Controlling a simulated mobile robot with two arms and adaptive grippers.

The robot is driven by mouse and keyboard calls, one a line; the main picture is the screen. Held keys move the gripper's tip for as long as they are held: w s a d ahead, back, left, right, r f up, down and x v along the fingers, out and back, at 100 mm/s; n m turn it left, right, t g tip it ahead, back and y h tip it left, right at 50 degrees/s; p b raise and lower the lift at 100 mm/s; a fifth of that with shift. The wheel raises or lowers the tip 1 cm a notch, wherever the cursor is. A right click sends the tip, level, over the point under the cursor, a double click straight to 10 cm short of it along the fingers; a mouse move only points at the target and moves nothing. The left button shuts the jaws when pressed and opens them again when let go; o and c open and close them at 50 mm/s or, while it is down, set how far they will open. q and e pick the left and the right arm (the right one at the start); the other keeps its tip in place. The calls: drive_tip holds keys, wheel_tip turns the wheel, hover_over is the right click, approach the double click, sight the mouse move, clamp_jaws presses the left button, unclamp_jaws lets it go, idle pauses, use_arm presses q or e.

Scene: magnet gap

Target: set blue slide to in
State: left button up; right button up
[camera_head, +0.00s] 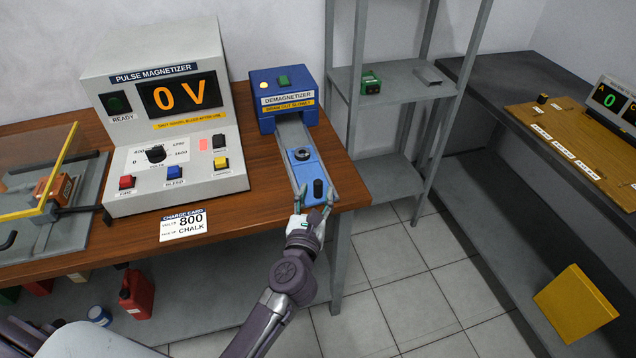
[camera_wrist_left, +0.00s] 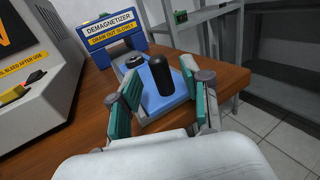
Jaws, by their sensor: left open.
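The blue slide (camera_head: 308,172) sits on a grey rail (camera_head: 291,133) that runs out from the blue demagnetizer (camera_head: 284,99) toward the table's front edge. The slide is pulled out, well clear of the demagnetizer's opening. It carries a round dark-centred piece (camera_head: 302,154) and an upright black knob (camera_head: 318,188) near its front end. My left gripper (camera_head: 313,206) is open at the front end of the slide. In the left wrist view its green-padded fingers (camera_wrist_left: 164,112) stand on either side of the slide's front, with the black knob (camera_wrist_left: 161,75) just beyond and between them. My right gripper is not in view.
The pulse magnetizer (camera_head: 165,110), reading 0 V, stands left of the demagnetizer. A charge card (camera_head: 184,223) lies on the wooden table. A metal shelf (camera_head: 396,82) stands behind at right. Free floor lies right of the table.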

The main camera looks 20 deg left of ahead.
sight(317, 189)
use_arm(q)
drive_tip(key=shift+w+a, duration=0.2)
drive_tip(key=shift+w, duration=1.4)
clamp_jaws()
